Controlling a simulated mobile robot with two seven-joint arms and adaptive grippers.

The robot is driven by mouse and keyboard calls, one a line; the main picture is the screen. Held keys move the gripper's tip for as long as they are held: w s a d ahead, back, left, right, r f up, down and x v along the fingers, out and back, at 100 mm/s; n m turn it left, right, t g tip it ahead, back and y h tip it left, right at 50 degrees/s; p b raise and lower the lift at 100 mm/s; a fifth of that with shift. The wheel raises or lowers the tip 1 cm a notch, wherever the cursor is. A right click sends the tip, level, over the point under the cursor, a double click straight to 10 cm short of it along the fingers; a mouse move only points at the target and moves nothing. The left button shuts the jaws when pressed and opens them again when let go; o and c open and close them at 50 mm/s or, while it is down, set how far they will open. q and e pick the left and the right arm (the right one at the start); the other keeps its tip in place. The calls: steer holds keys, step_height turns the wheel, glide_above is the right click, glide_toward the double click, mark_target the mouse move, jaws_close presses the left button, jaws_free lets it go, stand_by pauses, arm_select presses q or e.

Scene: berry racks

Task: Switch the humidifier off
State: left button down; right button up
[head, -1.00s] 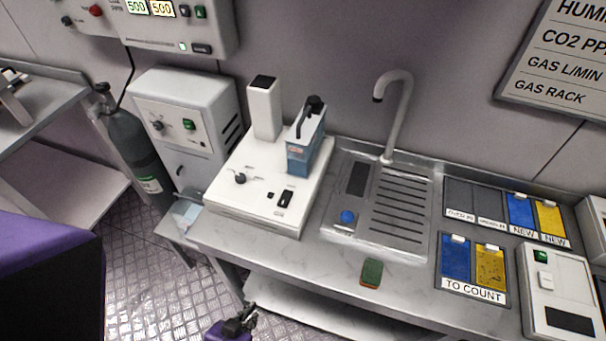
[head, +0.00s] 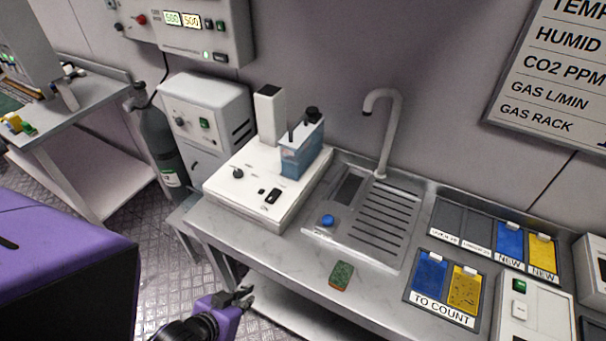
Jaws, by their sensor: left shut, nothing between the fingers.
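The humidifier appears to be the white unit (head: 225,200) on the left end of the steel bench. It carries a white upright outlet (head: 270,114) and a clear tank with bluish water (head: 300,152). On its front panel are a round black knob (head: 238,173) and a black rocker switch (head: 272,195). The rocker's exact position is too small to tell. My left gripper (head: 246,296) is purple with black fingers, shut and empty. It shows at the bottom, in front of the bench edge, apart from the humidifier. My right gripper is not in view.
A sink (head: 365,215) with a tall tap (head: 385,130) and blue button is right of the humidifier. A green sponge (head: 341,275) lies near the bench's front edge. A gas cylinder (head: 160,145) and a grey cabinet (head: 205,115) stand at left.

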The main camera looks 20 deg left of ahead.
arm_select(q)
steer(key=w+a+r, duration=0.3)
steer(key=w+r, duration=0.3)
steer(key=r, duration=0.1)
steer(key=w+a+r, duration=0.4)
steer(key=w+r, duration=0.1)
steer(key=r, duration=0.2)
steer(key=w+r, duration=0.2)
steer(key=r, duration=0.5)
steer(key=w+d+r, duration=0.1)
steer(key=w+r, duration=0.1)
steer(key=r, duration=0.4)
steer(key=shift+w+d+r+m, duration=0.15)
steer(key=shift+w+r+m, duration=0.15)
steer(key=shift+w+r, duration=0.1)
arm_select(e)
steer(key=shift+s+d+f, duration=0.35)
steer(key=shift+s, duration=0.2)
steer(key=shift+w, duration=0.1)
